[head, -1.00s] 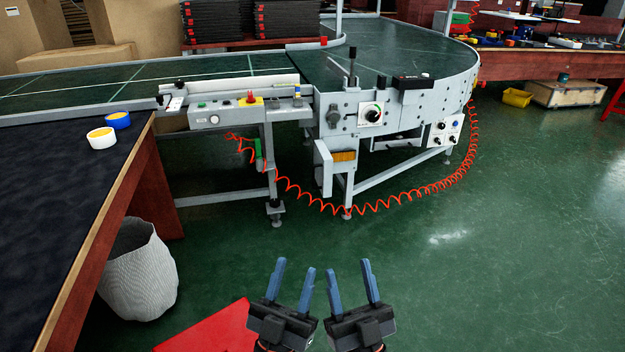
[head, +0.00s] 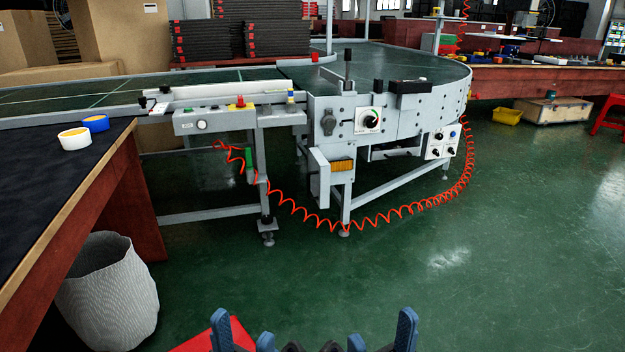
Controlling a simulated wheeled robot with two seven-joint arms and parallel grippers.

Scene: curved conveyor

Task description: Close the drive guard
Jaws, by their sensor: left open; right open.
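The curved grey conveyor (head: 395,118) stands ahead. Under its near end a pale grey panel (head: 319,174) sticks out beside an orange ribbed part (head: 342,165). This panel looks like the drive guard, standing open, though its hinge is too small to make out. My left gripper (head: 243,337) and my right gripper (head: 381,337) show at the bottom edge, only as blue fingertips. Both are open and empty, well short of the conveyor and apart from it. The rest of both grippers is out of the picture.
A dark-topped bench (head: 60,195) with two tape rolls is at the left, a ribbed grey bin (head: 108,292) below it. A coiled red hose (head: 390,212) hangs under the conveyor. A red object (head: 235,335) lies low near my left gripper. Green floor ahead is open.

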